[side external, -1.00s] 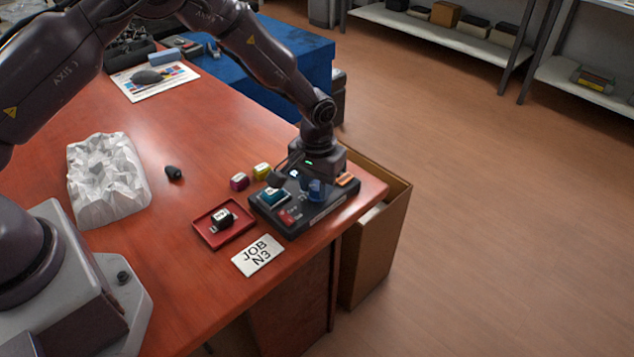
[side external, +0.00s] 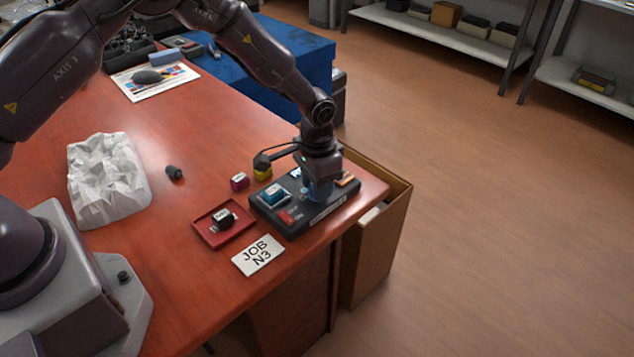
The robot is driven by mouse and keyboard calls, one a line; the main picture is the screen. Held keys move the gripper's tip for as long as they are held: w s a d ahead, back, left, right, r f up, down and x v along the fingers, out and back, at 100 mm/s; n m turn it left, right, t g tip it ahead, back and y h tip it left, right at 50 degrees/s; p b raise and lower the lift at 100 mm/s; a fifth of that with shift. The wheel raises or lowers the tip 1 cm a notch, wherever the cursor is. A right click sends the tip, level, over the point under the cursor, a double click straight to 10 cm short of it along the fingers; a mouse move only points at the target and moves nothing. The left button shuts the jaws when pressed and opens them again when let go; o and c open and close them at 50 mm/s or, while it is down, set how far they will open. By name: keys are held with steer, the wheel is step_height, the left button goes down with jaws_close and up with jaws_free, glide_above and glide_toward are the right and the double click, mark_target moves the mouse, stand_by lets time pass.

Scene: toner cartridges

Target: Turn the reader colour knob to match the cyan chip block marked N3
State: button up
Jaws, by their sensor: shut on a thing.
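The dark reader box (side external: 292,222) sits near the right front corner of the red-brown table. A cyan chip block (side external: 273,194) sits in the left part of the reader; its mark is too small to read. My gripper (side external: 318,192) points down over the reader's right part. It is shut on the blue colour knob (side external: 317,188), which is mostly hidden by the fingers. A white card (side external: 258,256) reading JOB N3 lies in front of the reader.
A red tray (side external: 205,238) holding a black block (side external: 224,218) is left of the reader. A magenta block (side external: 240,181) and a yellow block (side external: 263,174) stand behind. Crumpled white paper (side external: 108,180) and a small dark piece (side external: 174,172) lie further left. An open cardboard box (side external: 385,235) stands beyond the table edge.

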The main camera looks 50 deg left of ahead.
steer(key=o, duration=0.9)
steer(key=shift+o, duration=0.2)
step_height(320, 180, up, 13)
steer(key=shift+s, duration=0.1)
